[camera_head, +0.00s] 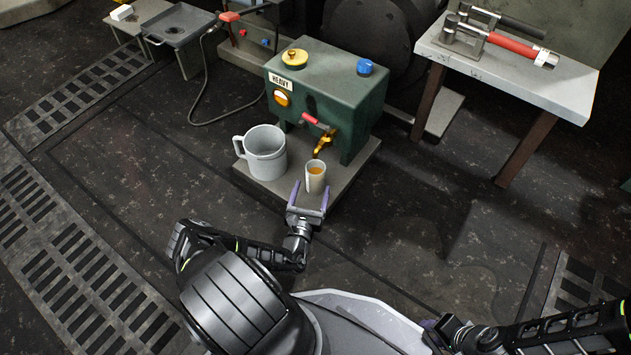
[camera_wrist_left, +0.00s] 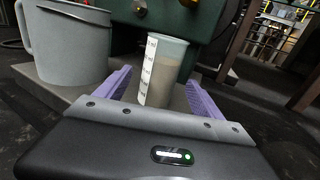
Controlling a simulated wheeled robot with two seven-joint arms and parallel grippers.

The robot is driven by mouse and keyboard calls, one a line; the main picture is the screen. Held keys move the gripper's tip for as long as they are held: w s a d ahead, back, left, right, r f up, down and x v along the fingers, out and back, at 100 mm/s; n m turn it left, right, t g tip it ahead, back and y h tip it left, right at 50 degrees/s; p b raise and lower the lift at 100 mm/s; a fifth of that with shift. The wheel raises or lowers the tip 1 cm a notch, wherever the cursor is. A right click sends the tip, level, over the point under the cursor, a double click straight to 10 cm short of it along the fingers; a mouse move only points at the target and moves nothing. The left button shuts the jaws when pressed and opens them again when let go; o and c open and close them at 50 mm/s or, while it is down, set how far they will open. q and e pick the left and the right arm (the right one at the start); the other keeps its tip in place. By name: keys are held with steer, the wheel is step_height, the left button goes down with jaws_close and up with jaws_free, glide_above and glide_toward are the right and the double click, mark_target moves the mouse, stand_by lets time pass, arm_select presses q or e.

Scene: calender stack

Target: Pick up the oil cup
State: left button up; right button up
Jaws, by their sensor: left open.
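The oil cup (camera_head: 315,177) is a small pale cup with amber liquid in it. It stands upright on a grey base plate (camera_head: 262,187) below the brass tap (camera_head: 324,143) of a green tank (camera_head: 340,100) marked HEAVY. In the left wrist view the fingers (camera_wrist_left: 155,90) lie to either side of the cup's lower part. I cannot tell whether they touch it.
A large grey jug (camera_head: 265,153) with a handle stands left of the cup, also in the left wrist view (camera_wrist_left: 70,45). A bench (camera_head: 540,75) with a red-handled tool (camera_head: 505,42) is at upper right. My right arm shows at lower right.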

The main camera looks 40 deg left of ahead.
mark_target(314, 185)
arm_select(q)
steer(key=shift+w, duration=0.1)
steer(key=shift+w+a, duration=0.1)
steer(key=shift+w+a+f+b, duration=0.1)
steer(key=shift+w+b, duration=0.2)
steer(key=shift+b, duration=0.05)
steer(key=b+x, duration=0.2)
steer(key=x, duration=0.1)
steer(key=shift+w+a, duration=0.1)
steer(key=shift+w, duration=0.15)
steer(key=shift+w+a, duration=0.2)
steer(key=shift+w, duration=0.2)
steer(key=shift+c, duration=0.4)
steer(key=shift+r, duration=0.2)
jaws_close()
steer(key=shift+r, duration=0.3)
